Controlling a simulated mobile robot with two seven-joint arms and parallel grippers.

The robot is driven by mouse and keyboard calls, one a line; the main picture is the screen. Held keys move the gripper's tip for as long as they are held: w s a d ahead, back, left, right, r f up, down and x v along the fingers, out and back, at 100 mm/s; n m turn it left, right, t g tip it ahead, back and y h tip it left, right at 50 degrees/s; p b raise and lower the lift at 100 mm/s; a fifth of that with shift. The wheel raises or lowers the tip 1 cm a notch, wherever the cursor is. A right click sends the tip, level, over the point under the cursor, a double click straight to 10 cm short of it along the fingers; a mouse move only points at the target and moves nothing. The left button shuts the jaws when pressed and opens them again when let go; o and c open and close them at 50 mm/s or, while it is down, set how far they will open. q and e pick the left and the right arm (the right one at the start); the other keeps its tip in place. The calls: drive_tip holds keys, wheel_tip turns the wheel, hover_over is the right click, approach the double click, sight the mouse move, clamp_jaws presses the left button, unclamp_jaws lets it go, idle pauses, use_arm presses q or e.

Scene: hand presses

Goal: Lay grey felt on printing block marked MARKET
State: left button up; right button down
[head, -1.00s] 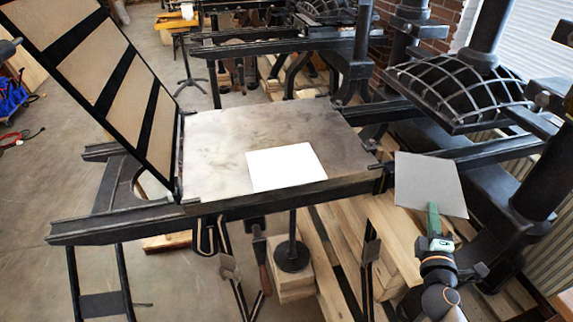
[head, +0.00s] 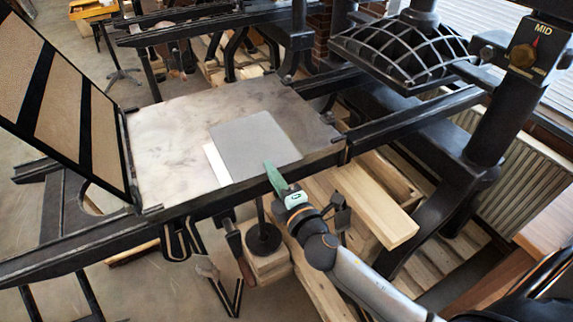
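The grey felt (head: 255,146) is a flat square sheet over the front right part of the metal press bed (head: 165,138). My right gripper (head: 270,170), with green fingers, is shut on its front edge. A white sheet (head: 216,164) lies on the bed under the felt; only a strip shows along the felt's left side. I cannot tell whether the felt touches it or hangs just above. No block marked MARKET can be read; anything beneath the white sheet is hidden. My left gripper is not in view.
A hinged frame (head: 80,110) with black bars stands raised at the bed's left. The ribbed press platen (head: 402,55) hangs over the rails at the back right. A black column with a MID dial (head: 537,45) stands at right. Timber (head: 375,205) lies below the bed.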

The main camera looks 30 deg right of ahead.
drive_tip(key=f+b, duration=0.1)
drive_tip(key=b, duration=0.1)
drive_tip(key=a+f+b, duration=0.1)
drive_tip(key=f, duration=0.1)
drive_tip(key=shift+f+b, duration=0.3)
drive_tip(key=shift+b, duration=0.05)
idle(0.4)
drive_tip(key=c, duration=0.8)
unclamp_jaws()
drive_tip(key=shift+y, duration=0.3)
drive_tip(key=shift+s+d+b, duration=0.15)
drive_tip(key=shift+s+b, duration=0.35)
drive_tip(key=shift+s, duration=2.45)
